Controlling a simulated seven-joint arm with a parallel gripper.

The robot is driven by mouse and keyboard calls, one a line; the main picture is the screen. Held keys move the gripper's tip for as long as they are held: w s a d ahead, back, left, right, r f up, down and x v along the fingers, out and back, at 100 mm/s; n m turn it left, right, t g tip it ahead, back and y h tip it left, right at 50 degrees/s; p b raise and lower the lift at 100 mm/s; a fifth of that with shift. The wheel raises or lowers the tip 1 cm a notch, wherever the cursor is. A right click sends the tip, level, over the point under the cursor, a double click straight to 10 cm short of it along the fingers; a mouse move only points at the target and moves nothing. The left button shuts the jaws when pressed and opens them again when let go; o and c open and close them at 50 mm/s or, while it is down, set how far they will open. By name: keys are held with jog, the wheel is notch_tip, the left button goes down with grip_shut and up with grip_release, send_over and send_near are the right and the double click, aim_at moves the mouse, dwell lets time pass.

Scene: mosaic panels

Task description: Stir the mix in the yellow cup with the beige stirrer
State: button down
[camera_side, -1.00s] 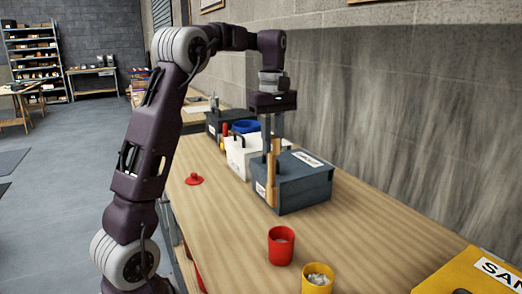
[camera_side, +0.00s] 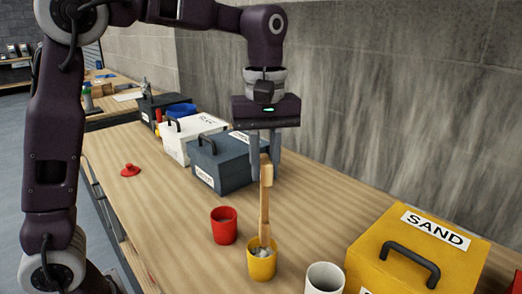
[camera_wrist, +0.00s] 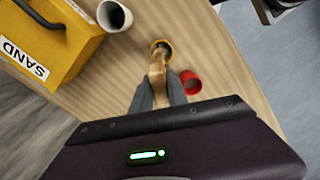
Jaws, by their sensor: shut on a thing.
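My gripper (camera_side: 265,165) is shut on the beige stirrer (camera_side: 265,205), a flat wooden stick held upright. The yellow cup (camera_side: 261,265) stands on the bench below it, with a pale grey lumpy mix (camera_side: 262,251) inside. The stirrer's lower end reaches the cup's mouth and appears to be at or in the mix; how deep cannot be told. In the wrist view the stirrer (camera_wrist: 157,72) runs from between my fingers to the yellow cup (camera_wrist: 167,45), covering part of its opening.
A red cup (camera_side: 224,226) stands close to the left and a white cup (camera_side: 324,278) to the right. A yellow SAND box (camera_side: 395,225) is at the right. Dark grey (camera_side: 222,165) and white (camera_side: 185,145) boxes stand behind. A red lid (camera_side: 130,170) lies at the left.

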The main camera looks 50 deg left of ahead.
aim_at(264, 200)
notch_tip(264, 200, down, 8)
jog(key=shift+s+d+r, duration=0.1)
jog(key=shift+s+d, duration=0.15)
jog(key=shift+a+f, duration=0.25)
jog(key=shift+a, duration=0.05)
dwell(0.3)
jog(key=shift+f, duration=0.3)
dwell(0.9)
jog(key=shift+r, duration=0.1)
dwell(0.4)
jog(key=shift+w, duration=0.1)
